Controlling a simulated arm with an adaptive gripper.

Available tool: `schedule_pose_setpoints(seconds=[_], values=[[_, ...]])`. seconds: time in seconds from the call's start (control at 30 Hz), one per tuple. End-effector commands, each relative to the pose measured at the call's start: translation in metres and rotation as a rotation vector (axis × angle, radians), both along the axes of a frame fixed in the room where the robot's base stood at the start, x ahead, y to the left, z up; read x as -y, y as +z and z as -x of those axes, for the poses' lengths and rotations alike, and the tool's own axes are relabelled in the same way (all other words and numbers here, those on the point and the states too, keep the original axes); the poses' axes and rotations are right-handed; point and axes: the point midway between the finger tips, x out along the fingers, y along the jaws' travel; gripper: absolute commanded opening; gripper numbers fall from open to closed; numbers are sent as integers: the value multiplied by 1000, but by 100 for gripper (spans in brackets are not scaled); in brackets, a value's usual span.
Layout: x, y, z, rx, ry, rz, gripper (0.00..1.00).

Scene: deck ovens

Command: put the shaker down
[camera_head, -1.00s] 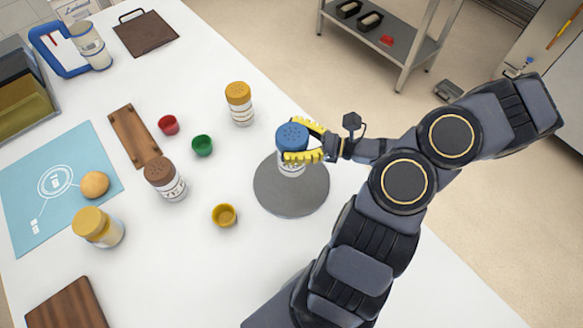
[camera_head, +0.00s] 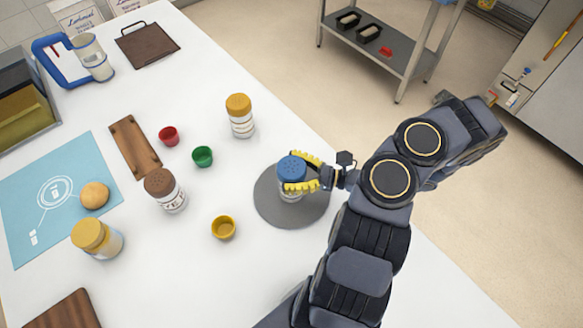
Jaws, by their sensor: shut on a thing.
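My gripper (camera_head: 301,176) is shut on the shaker with the blue lid (camera_head: 292,166), its yellow fingers around it from the right. The shaker is upright over the middle of a grey round disc (camera_head: 310,211) on the white table. Its base looks very near or on the disc; I cannot tell if it touches. The fingers hide part of its clear body.
A shaker with an orange lid (camera_head: 239,116) stands behind left, a brown-lidded one (camera_head: 166,191) and a yellow-lidded one (camera_head: 97,239) further left. Red (camera_head: 168,136), green (camera_head: 202,156) and yellow (camera_head: 223,228) cups stand between. The table's right edge is close to the disc.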

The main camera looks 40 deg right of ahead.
Motion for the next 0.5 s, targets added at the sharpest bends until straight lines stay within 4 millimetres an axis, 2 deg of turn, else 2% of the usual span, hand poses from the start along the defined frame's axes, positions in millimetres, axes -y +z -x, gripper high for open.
schedule_pose_setpoints(seconds=[0.03,0.07,0.1,0.5], values=[[0,0,0,1,0,-1,81],[0,0,0,1,0,-1,94],[0,0,0,1,0,-1,99],[1,3,1,-1,-1,1,99]])
